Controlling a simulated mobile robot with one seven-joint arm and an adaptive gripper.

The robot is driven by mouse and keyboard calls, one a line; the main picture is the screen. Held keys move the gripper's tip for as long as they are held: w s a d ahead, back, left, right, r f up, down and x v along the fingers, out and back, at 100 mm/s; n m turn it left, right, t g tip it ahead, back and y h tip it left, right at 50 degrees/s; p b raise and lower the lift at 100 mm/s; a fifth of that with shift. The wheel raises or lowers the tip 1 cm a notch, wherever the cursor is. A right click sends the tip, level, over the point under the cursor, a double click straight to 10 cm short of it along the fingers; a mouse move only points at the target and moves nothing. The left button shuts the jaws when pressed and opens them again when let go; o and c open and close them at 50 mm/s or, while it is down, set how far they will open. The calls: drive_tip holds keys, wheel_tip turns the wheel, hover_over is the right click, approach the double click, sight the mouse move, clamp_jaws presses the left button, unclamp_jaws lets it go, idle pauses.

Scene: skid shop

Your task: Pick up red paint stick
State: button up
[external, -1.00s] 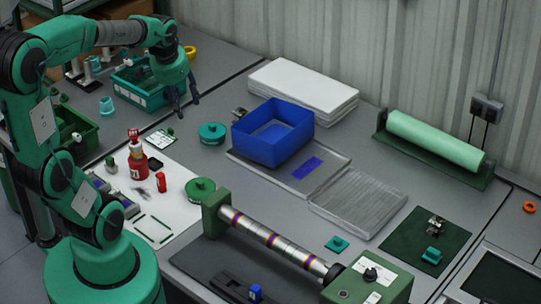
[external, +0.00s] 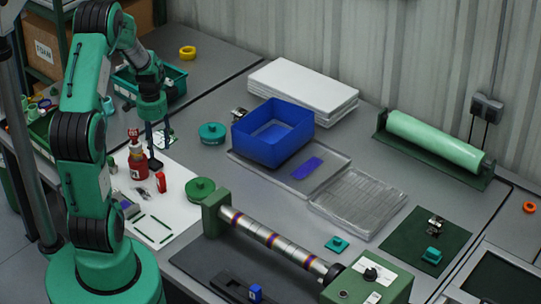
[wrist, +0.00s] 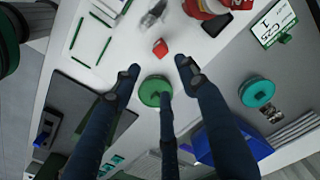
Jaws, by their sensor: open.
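The red paint stick (external: 161,182) is a short red cylinder standing on the white sheet (external: 181,220). In the wrist view the red paint stick (wrist: 160,48) shows end-on, just beyond the gap between my fingertips. My gripper (external: 160,150) is open and empty, pointing down above the sheet, behind the stick in the external view. The stick and the fingers look apart.
A red bottle (external: 138,163) stands close beside the stick, on its left. A green round knob (external: 200,188) is to its right, and a teal one (external: 212,132) lies farther back. A green-ended roller machine (external: 215,215) stands in front. A blue bin (external: 270,145) is at centre.

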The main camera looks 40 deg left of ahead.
sight(160, 175)
drive_tip(key=shift+a+f, duration=0.15)
drive_tip(key=shift+f, duration=0.1)
drive_tip(key=shift+f+b, duration=0.95)
drive_tip(key=shift+f, duration=3.35)
drive_tip(key=shift+f, duration=0.1)
drive_tip(key=shift+f+b, duration=0.9)
drive_tip(key=shift+f, duration=1.6)
